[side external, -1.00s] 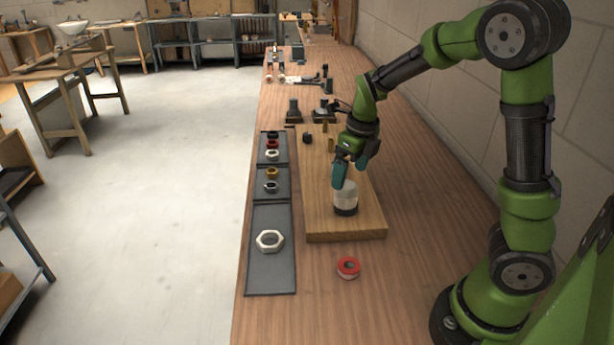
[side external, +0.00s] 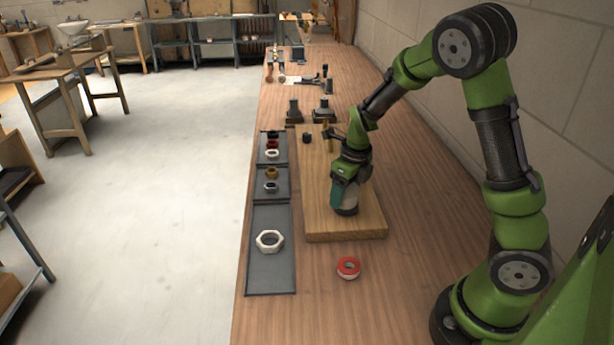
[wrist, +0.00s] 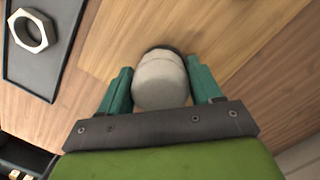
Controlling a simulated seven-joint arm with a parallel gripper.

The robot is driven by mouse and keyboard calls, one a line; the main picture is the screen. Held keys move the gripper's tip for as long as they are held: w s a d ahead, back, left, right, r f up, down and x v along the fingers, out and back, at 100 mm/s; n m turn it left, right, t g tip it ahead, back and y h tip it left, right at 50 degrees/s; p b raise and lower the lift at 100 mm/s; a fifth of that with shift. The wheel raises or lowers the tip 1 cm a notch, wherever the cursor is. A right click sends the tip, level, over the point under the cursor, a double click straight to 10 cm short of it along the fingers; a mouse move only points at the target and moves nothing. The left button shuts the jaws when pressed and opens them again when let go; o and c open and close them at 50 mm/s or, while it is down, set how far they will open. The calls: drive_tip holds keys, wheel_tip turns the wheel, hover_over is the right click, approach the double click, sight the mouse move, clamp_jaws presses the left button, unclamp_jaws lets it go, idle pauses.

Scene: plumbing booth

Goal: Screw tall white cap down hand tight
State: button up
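The tall white cap (wrist: 160,82) sits on a dark round base on the wooden board (side external: 318,222). In the side view the white cap (side external: 352,199) is partly covered by my gripper. My gripper (wrist: 160,80) is lowered over it, with one teal finger on each side. The fingers look very close to the cap's sides; I cannot tell whether they press on it. The dark base (side external: 346,211) shows just below the fingers in the side view. The thread is hidden.
A grey tray (side external: 256,282) left of the board holds a large white nut (side external: 269,241) and several smaller rings. A red tape roll (side external: 348,267) lies in front of the board. Brass posts (side external: 327,143) and a dark fitting (side external: 307,138) stand at the board's back.

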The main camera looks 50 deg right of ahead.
drive_tip(key=c, duration=0.5)
drive_tip(key=m, duration=0.3)
drive_tip(key=shift+h, duration=0.3)
drive_tip(key=shift+c, duration=0.2)
drive_tip(key=m, duration=0.2)
drive_tip(key=shift+d+m, duration=0.1)
drive_tip(key=shift+m, duration=0.2)
drive_tip(key=o, duration=1.1)
drive_tip(key=shift+o, duration=0.4)
drive_tip(key=shift+o, duration=0.5)
